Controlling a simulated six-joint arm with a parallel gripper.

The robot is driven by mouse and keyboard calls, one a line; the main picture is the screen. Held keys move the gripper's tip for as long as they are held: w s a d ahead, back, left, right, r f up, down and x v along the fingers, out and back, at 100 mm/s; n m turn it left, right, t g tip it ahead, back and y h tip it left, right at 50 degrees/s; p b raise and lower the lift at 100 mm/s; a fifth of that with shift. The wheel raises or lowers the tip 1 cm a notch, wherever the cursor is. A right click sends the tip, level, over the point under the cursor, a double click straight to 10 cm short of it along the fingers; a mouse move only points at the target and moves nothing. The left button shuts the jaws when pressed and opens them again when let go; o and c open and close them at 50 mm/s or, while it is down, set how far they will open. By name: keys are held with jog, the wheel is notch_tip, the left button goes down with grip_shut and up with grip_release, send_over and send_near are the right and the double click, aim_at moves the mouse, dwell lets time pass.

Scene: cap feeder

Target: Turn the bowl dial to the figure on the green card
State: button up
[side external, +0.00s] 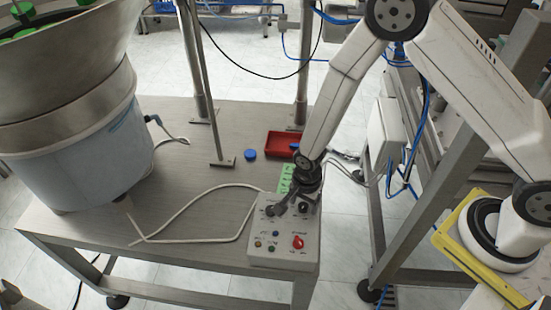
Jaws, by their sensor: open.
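The grey control box (284,259) stands at the front right of the steel table. Its top carries a black dial (303,207), a red knob (297,242) and several small buttons. I cannot tell which dial is the bowl dial, and its setting is too small to read. The green card (286,178) lies behind the box, partly hidden by my arm; its figure is not legible. My gripper (287,207) is open, pointing down over the back of the box close to the black dial. I cannot tell whether it touches the dial.
The large bowl feeder (70,150) with green caps in its top fills the left. A red tray (280,138) and a blue cap (250,155) lie behind the box. A pale cable (190,239) loops across the table left of the box. Metal posts (201,65) rise at the back.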

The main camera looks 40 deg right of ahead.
aim_at(304, 205)
jog(key=shift+r, duration=0.15)
jog(key=shift+r, duration=3.75)
jog(key=s+d+r+n+t, duration=0.2)
jog(key=s+d+r+n, duration=0.5)
jog(key=d+r+n, duration=0.4)
jog(key=shift+d+r+n+t, duration=0.15)
jog(key=shift+r+n+t, duration=0.15)
jog(key=shift+r+n, duration=1.05)
jog(key=shift+f+n, duration=0.3)
jog(key=shift+n, duration=0.05)
